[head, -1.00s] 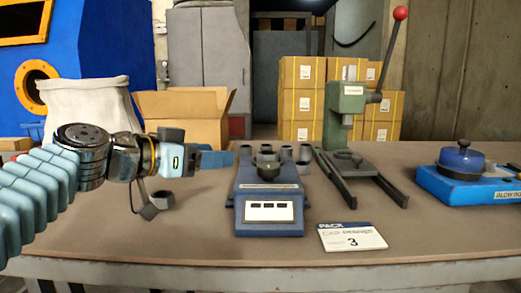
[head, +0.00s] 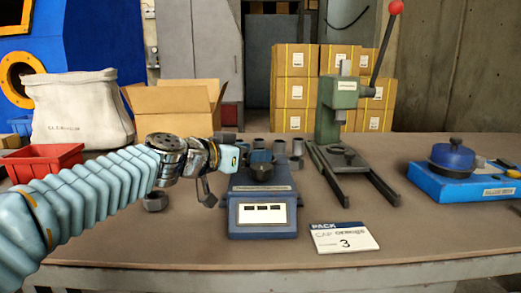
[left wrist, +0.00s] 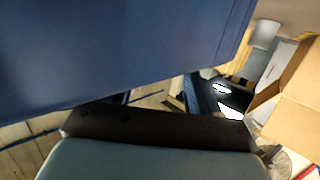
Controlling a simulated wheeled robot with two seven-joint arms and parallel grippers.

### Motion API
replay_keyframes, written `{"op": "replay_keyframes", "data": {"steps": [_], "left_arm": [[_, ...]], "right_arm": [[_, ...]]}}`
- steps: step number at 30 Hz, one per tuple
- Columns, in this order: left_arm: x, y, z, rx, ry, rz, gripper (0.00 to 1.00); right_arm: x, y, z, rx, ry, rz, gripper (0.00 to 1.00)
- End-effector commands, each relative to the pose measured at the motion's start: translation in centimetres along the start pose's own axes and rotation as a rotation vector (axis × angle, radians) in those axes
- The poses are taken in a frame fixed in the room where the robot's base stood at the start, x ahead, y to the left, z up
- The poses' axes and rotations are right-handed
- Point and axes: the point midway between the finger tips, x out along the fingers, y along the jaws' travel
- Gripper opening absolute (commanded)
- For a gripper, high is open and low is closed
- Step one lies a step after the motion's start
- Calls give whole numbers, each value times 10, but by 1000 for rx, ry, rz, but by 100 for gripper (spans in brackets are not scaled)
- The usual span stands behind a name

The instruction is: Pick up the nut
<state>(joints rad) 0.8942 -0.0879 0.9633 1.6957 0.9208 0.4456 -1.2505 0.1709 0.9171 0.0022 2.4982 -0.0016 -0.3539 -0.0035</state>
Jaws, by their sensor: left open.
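A dark, faceted piece that looks like the nut (head: 155,201) lies on the table at the left in the head view, below my left forearm. Another dark, knobbed piece (head: 262,172) sits on top of the blue scale (head: 263,216); I cannot tell whether it is a nut. My left gripper (head: 247,155) is open, at the scale's back left, close to the knobbed piece and well right of the piece on the table. The left wrist view shows a large blue surface and a dark bar close up, and no nut. My right gripper is not in view.
Several grey cylinders (head: 298,147) stand behind the scale. A green lever press (head: 338,110) is to its right, a blue tray (head: 460,186) farther right. A red bin (head: 40,163), white sack (head: 80,110) and open carton (head: 175,105) stand left. A card (head: 343,238) lies in front.

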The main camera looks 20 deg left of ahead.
Motion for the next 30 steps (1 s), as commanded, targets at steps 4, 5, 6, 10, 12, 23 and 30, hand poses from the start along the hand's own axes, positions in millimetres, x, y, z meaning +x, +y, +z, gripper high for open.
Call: {"op": "replay_keyframes", "data": {"steps": [4, 5, 6, 10, 12, 23, 30], "left_arm": [[9, 0, -2, 0, 2, 1, 62], [9, 1, -2, 1, 2, 0, 62], [9, 1, -1, 2, 2, 0, 62], [9, 0, -1, 2, 2, 0, 62], [9, 0, -1, 2, 2, 0, 51], [9, 0, -1, 2, 3, -1, 17], [7, 1, -11, 3, 4, 0, 17]], "right_arm": [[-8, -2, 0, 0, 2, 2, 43], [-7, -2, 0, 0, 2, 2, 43], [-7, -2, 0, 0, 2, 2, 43], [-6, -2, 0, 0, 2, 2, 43], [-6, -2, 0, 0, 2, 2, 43], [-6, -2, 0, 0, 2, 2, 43], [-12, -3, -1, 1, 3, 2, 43]]}}
